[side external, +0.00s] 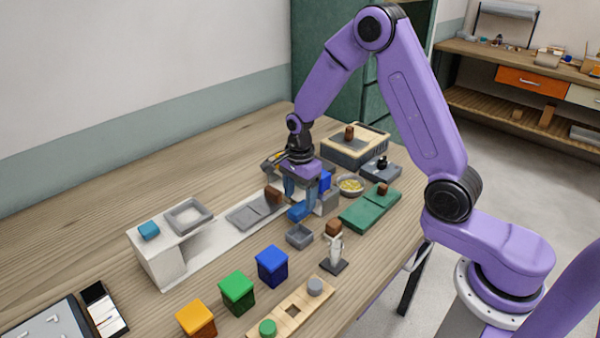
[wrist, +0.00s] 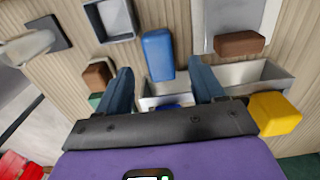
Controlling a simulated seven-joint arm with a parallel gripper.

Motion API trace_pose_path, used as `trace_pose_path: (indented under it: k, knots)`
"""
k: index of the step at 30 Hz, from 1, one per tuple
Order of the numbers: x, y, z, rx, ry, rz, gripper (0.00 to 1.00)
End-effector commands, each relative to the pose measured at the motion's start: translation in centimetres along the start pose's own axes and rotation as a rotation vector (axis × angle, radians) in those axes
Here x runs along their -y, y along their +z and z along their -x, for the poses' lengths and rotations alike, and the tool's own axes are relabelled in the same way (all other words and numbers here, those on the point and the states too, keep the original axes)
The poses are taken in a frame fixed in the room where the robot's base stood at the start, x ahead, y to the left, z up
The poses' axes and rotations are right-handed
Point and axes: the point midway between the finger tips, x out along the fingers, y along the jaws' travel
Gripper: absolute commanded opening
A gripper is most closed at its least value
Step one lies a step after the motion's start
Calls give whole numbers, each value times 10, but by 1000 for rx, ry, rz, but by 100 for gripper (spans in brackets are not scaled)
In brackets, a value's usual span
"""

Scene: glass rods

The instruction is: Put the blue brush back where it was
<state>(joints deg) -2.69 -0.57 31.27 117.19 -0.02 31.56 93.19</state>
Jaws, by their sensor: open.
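A blue block-shaped piece (side external: 298,212) lies on the table just below my gripper (side external: 300,198). It also shows in the wrist view (wrist: 158,54), ahead of and between the two fingertips (wrist: 162,74), with no grip on it. A second blue piece (side external: 325,180) stands at the grey bin (side external: 328,203) to the right of the gripper. In the wrist view a bit of blue (wrist: 166,105) shows inside the bin, mostly hidden by my gripper. I cannot tell from shape which blue piece is the brush. My gripper points down, open and empty.
A brown block (side external: 273,195) sits on the pale strip close by at left. A yellow block (wrist: 275,114) is beside the bin. A green board (side external: 366,212) lies right.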

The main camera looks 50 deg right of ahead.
Motion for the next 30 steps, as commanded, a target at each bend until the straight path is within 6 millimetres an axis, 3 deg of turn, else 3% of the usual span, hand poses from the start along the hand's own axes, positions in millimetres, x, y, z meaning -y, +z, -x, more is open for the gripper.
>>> trace_pose_path:
  k: [6, 12, 23, 30]
  knots:
    - [1, 0, 43, 0, -5, -1, 68]
    - [0, 0, 68, 0, -2, 0, 68]
    - [-3, 3, 78, 0, 0, 39, 68]
    - [-28, 28, 92, 0, -7, 389, 68]
